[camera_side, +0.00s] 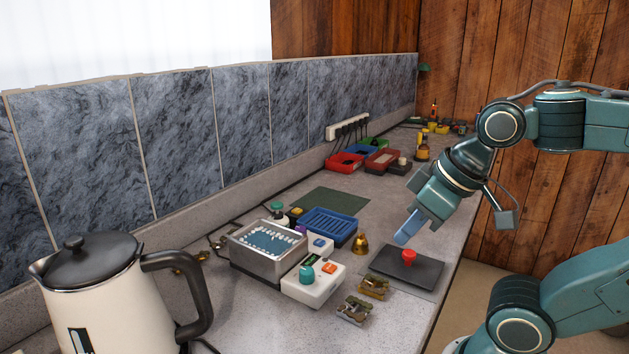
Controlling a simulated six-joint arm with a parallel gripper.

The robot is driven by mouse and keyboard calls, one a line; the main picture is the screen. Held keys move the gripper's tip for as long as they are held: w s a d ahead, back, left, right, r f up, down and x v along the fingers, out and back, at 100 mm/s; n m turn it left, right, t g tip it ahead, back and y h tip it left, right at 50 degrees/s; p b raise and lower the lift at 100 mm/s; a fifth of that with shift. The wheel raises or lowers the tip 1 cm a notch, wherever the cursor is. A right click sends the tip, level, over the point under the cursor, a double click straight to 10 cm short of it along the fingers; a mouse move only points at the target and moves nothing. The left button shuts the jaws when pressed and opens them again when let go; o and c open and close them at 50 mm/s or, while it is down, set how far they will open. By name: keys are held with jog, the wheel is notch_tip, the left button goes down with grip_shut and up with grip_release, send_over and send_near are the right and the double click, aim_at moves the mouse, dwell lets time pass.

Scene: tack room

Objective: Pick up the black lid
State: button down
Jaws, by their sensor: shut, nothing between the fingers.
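A flat dark plate (424,273) lies on the counter at the right with a red knob (408,258) standing on it. The cream kettle (112,310) at the front left has a black lid (90,247) with a small round knob, seated on top. My gripper (402,239) points down and left, its blue fingers shut and empty. In the picture its tip appears just above the red knob, apart from it, and far to the right of the kettle. The exact height cannot be told.
A metal bath (268,266), a white box with buttons (313,286) and a blue tray (328,226) stand mid-counter. A brass bell (360,245) and small brass pieces (374,287) lie near the plate. Red bins (345,162) and a power strip (347,126) are further back.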

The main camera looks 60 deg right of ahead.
jog(key=c, duration=1.1)
grip_release()
jog(key=shift+o, duration=0.2)
jog(key=shift+w, duration=0.1)
jog(key=w+d+m+g+y, duration=0.1)
jog(key=w+d+m+g, duration=0.1)
jog(key=d+m, duration=0.4)
jog(key=w+d+m+g+y, duration=0.2)
jog(key=d+m+g, duration=0.2)
jog(key=d, duration=0.9)
jog(key=m, duration=0.3)
jog(key=shift+w+d+f+m+g, duration=0.15)
jog(key=shift+w+d+m+g, duration=0.15)
jog(key=shift+g, duration=0.1)
jog(key=shift+a+f, duration=0.15)
